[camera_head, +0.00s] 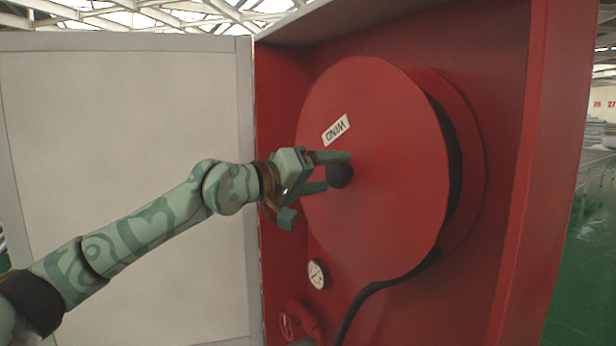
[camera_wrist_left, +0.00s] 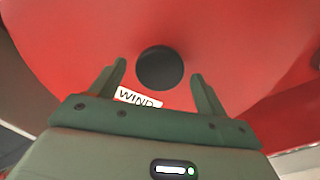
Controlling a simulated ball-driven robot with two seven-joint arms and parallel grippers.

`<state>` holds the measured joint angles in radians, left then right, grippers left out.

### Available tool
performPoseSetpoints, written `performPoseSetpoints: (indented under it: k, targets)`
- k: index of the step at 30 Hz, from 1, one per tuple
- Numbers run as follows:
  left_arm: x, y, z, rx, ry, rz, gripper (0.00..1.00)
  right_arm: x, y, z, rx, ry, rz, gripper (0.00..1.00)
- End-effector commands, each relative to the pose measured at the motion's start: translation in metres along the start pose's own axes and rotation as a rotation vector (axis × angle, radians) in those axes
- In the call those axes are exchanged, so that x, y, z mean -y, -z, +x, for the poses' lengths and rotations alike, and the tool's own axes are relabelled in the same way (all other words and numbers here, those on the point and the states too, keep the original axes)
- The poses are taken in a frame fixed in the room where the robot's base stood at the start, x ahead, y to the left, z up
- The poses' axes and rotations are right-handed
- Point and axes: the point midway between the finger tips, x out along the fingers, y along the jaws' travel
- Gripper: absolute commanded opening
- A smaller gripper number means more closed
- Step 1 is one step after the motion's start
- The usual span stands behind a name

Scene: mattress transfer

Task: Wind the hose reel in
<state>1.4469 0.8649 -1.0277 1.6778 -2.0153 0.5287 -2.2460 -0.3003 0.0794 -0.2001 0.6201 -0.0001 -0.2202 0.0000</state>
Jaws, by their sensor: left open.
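The hose reel (camera_head: 390,225) is a large red disc in a red cabinet, with a black hose (camera_head: 455,165) wound behind it. A white label reading WIND (camera_head: 336,130) is on the disc and appears tilted and upside down in the head view. A round black knob (camera_head: 340,176) stands out from the disc; it also shows in the left wrist view (camera_wrist_left: 160,68). My left gripper (camera_head: 338,170) is at the knob. In the left wrist view its open fingers (camera_wrist_left: 160,82) lie on either side of the knob, with gaps showing. My right gripper is not in view.
A pale cabinet door (camera_head: 125,180) stands open at the left. Below the reel are a round gauge (camera_head: 317,274) and a red valve (camera_head: 299,320). The hose end runs down beside them. The cabinet's right side wall (camera_head: 545,180) bounds the space.

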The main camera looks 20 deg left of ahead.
Motion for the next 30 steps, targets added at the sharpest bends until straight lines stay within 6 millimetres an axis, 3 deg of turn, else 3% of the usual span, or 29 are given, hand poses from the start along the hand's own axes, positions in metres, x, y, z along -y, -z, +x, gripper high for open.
performPoseSetpoints:
  k: [5, 12, 18, 24, 30]
  targets:
    - [0.003, -0.001, -0.027, -0.002, 0.002, 0.001, 0.76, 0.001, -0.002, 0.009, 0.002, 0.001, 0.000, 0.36]
    - [0.005, -0.002, -0.093, -0.002, 0.005, 0.001, 0.76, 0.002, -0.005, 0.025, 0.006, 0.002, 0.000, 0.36]
    - [0.004, -0.002, -0.138, 0.000, 0.005, 0.000, 0.76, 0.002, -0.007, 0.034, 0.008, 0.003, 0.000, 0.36]
    - [0.002, -0.001, -0.159, 0.001, 0.002, 0.000, 0.76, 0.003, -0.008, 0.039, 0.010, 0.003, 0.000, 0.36]
    - [0.001, -0.001, -0.161, 0.002, 0.002, -0.001, 0.76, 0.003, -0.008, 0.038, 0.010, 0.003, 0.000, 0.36]
